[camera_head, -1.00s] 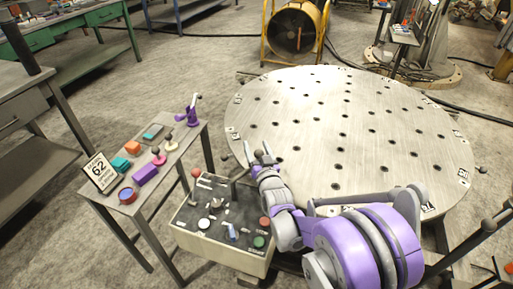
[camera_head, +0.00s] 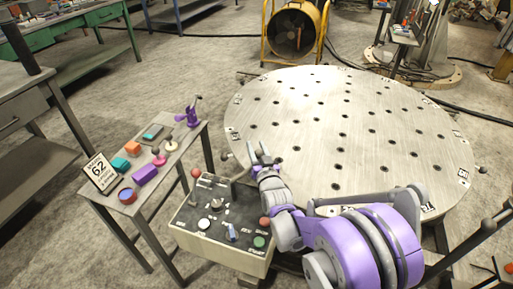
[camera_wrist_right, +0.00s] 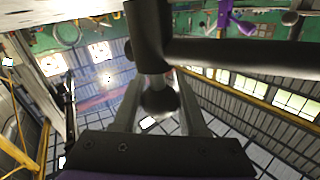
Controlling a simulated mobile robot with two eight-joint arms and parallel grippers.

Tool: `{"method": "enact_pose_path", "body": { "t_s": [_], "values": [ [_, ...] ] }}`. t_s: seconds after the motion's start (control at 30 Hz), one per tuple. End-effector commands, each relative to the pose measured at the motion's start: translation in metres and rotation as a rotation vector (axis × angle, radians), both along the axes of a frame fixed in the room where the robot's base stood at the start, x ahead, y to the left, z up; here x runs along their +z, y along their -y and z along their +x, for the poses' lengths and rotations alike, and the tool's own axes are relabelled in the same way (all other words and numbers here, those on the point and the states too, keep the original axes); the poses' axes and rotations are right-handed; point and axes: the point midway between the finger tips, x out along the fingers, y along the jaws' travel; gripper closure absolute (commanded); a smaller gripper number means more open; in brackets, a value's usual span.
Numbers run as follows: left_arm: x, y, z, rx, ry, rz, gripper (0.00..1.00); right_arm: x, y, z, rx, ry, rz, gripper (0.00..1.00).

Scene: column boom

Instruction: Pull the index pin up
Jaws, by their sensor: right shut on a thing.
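The index pin shows in the right wrist view as a dark round knob (camera_wrist_right: 160,101) on a short pale stem, which runs into a dark cylindrical housing (camera_wrist_right: 149,35). My right gripper (camera_wrist_right: 158,100) has a finger on each side of the knob and is shut on it. In the head view my right gripper (camera_head: 258,152) is at the near left rim of the large round plate (camera_head: 330,125). The pin is mostly hidden there by the fingers. My left gripper is not in view.
A control box (camera_head: 219,222) with knobs and buttons stands just left of my right arm. A narrow side table (camera_head: 190,149) holds several small coloured items and a 62 sign (camera_head: 99,172). A yellow fan (camera_head: 295,30) stands behind the plate. The plate's top is clear.

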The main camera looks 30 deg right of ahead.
Motion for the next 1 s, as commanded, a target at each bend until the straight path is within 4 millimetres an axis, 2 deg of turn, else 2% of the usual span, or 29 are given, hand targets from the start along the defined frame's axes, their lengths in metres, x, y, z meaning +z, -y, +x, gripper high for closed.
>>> {"method": "enact_pose_path", "body": {
  "t_s": [0.83, 1.0],
  "values": [
    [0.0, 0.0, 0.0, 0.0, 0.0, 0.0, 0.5, 0.0, 0.0, 0.0, 0.0, -0.001, 0.0, 1.0],
    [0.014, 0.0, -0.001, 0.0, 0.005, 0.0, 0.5, 0.019, 0.0, 0.0, 0.0, 0.001, 0.001, 1.0]
  ]
}}
